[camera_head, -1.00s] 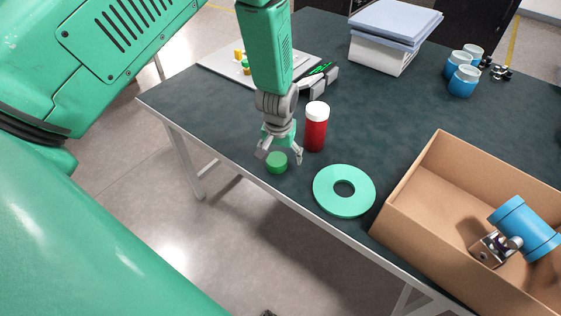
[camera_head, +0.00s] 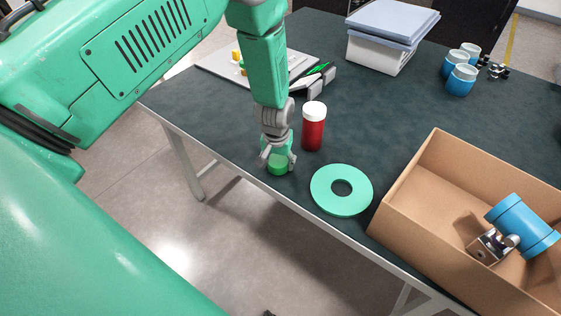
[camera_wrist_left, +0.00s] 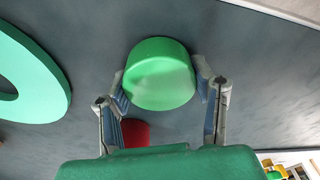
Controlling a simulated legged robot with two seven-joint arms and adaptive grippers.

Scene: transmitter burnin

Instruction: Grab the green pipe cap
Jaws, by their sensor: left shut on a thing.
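The green pipe cap (camera_head: 278,168) is a short round cap near the front edge of the dark table. My left gripper (camera_head: 277,160) points down over it, with a finger on each side. In the left wrist view the cap (camera_wrist_left: 160,75) sits between the two fingertips of the gripper (camera_wrist_left: 162,88), which is shut on it. In the head view the fingers hide part of the cap. I cannot tell whether it is clear of the tabletop. My right gripper is not in view.
A red bottle with a white lid (camera_head: 313,127) stands close behind the gripper. A flat green ring (camera_head: 341,190) lies to its right. A cardboard box (camera_head: 400,193) holding a blue part (camera_head: 521,226) stands farther right. Blue cups (camera_head: 461,79) and a lidded container (camera_head: 378,54) are at the back.

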